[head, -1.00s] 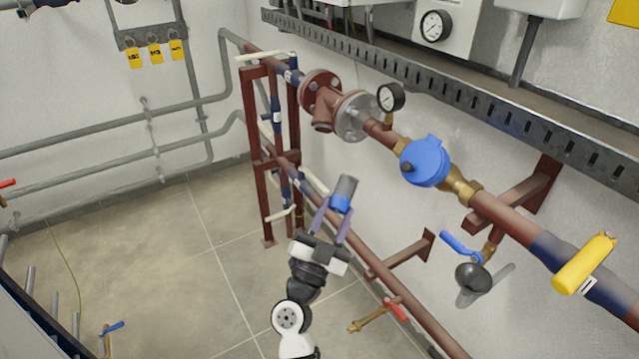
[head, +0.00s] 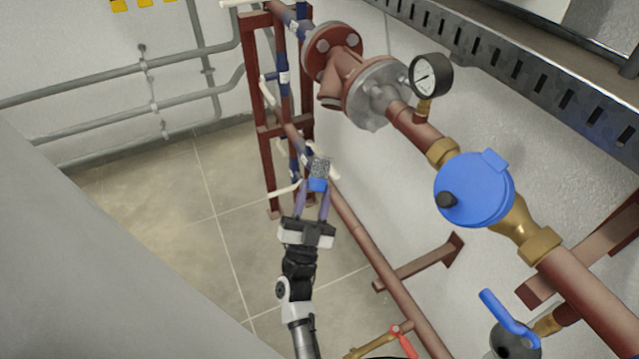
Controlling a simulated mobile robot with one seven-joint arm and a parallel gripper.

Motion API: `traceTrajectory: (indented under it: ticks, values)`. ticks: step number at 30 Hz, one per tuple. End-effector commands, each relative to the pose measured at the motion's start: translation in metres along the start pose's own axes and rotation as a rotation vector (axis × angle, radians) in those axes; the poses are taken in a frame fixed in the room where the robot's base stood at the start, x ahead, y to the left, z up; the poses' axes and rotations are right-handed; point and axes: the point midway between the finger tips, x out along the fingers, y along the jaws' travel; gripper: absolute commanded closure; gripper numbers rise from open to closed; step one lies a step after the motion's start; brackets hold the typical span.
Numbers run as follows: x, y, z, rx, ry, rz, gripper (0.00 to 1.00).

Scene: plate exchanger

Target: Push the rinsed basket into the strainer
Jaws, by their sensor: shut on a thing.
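My gripper (head: 314,196) is in the head view, left of centre, above the tiled floor. Its two purple fingers are shut on the basket (head: 320,168), a small grey mesh cylinder with a blue band at its lower end. The strainer (head: 346,72) is the red-brown flanged body in the upper pipe, with a short branch (head: 331,97) angled downward. In the picture the basket is below the strainer's branch and apart from it. The branch's opening faces away or down, so I cannot see into it.
A pressure gauge (head: 431,76) and a blue water meter (head: 474,189) sit on the pipe to the right. A red pipe frame (head: 271,150) stands behind. A lower pipe (head: 368,247) runs beside my arm. A large grey surface covers the lower left.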

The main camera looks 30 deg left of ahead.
Motion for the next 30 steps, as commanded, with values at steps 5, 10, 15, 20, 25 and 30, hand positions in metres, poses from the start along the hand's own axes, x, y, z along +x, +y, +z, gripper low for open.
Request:
traceTrajectory:
  ticks: [5,10,15,20,25,30]
  values:
    - [0.011,-0.002,-0.001,0.003,0.001,-0.004,0.89]
    - [0.033,-0.003,-0.002,0.002,0.002,-0.004,0.89]
    - [0.052,-0.002,-0.001,0.002,0.001,-0.004,0.89]
    - [0.064,-0.002,-0.001,0.002,0.001,-0.003,0.89]
    - [0.069,-0.001,0.0,0.002,0.0,-0.002,0.89]
    - [0.069,-0.001,0.001,0.002,0.0,-0.002,0.89]
